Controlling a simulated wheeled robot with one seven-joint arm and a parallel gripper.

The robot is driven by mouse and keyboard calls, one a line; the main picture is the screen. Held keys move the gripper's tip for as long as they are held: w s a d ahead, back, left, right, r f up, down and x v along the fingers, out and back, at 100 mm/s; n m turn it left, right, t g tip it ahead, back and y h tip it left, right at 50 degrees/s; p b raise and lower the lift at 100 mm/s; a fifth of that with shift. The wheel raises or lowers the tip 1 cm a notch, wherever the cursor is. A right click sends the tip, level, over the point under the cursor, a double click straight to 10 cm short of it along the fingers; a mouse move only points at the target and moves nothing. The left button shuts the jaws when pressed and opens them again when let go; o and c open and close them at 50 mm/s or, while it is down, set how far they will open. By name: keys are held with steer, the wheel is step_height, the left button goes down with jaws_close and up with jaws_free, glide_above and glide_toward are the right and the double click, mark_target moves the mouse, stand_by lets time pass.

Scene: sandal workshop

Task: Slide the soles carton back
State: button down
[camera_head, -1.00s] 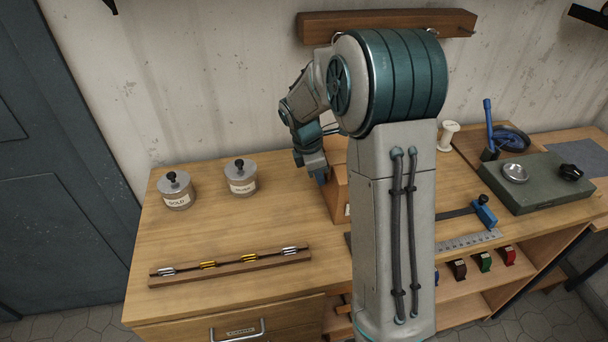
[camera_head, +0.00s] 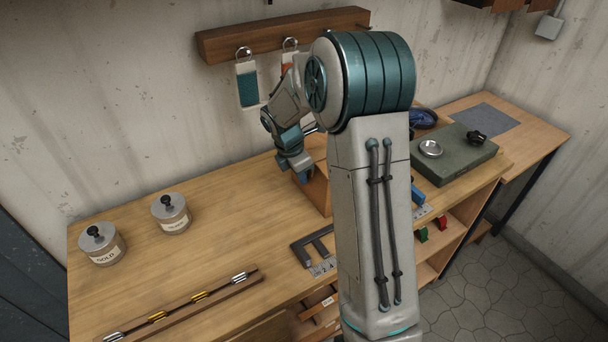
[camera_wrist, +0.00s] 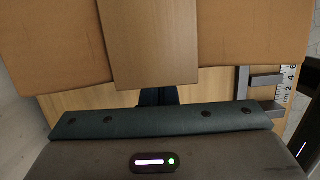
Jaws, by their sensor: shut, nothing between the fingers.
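The soles carton (camera_head: 317,186) is an orange-brown box on the bench, largely hidden behind my arm in the head view. In the wrist view a tan surface (camera_wrist: 60,45) with a paler central strip (camera_wrist: 155,40) fills the top; it looks like the carton close up. My gripper (camera_head: 301,177) is at the carton's left side in the head view. Its dark fingers (camera_wrist: 158,97) are shut and empty, right by the paler strip's edge. I cannot tell whether they touch the carton.
Two lidded jars, one marked SOLD (camera_head: 103,246) and another (camera_head: 171,213), stand on the left of the bench. A wooden rack with metal and yellow pieces (camera_head: 185,305) lies in front. A dark square tool (camera_head: 310,247) lies near the front edge. A grey-green slab (camera_head: 450,157) is at right.

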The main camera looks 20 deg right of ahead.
steer(key=s+a+r+b, duration=0.1)
steer(key=a+r, duration=0.5)
steer(key=r, duration=0.4)
steer(key=s+r+m+t+y, duration=0.2)
steer(key=s+m+t, duration=0.1)
steer(key=s+m, duration=1.6)
steer(key=s, duration=0.6)
steer(key=shift+s+r+m+y, duration=0.15)
steer(key=shift+m+y, duration=0.25)
